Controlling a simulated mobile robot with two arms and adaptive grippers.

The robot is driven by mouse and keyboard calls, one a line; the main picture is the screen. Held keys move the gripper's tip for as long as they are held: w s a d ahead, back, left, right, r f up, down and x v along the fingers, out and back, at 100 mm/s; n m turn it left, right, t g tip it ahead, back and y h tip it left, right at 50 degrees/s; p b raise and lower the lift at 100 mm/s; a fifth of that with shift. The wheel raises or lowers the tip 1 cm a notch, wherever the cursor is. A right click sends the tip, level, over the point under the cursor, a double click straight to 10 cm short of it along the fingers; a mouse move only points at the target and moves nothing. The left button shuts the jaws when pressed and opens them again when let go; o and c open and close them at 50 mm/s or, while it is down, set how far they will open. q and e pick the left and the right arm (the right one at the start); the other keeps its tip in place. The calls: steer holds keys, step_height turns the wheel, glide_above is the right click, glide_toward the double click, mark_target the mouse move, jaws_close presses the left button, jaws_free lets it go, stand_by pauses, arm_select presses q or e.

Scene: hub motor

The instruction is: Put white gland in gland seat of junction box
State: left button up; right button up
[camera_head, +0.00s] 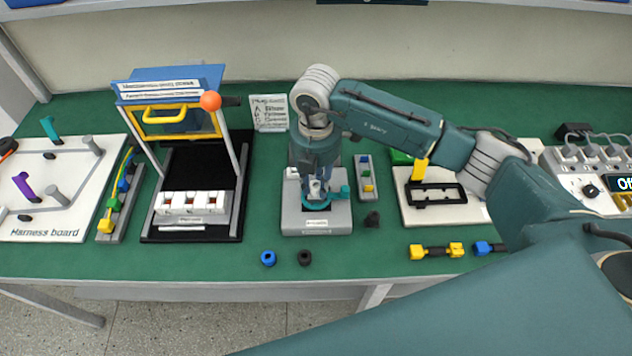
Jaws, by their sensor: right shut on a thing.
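My right gripper (317,192) points down over a grey box-like unit (318,222) at the middle of the bench. It is shut on a small whitish piece, which looks like the white gland; the fingers hide most of it. The grey unit has a teal ring and a teal side part (341,192), and a small label on its front. It appears to be the junction box. The gland seat is mostly hidden under the gripper, and I cannot tell whether the piece touches it. My left gripper is not in view.
A blue ring-like part (268,258) and a black one (305,258) lie at the front. A black fixture (157,216) with white blocks stands left, a white-based fixture (408,211) right. A yellow-ended connector (437,250) lies front right. Green bench front left is clear.

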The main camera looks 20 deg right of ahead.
steer(key=shift+f+b, duration=0.55)
steer(key=shift+f, duration=0.3)
steer(key=o, duration=1.1)
step_height(320, 180, up, 12)
steer(key=shift+r, duration=0.1)
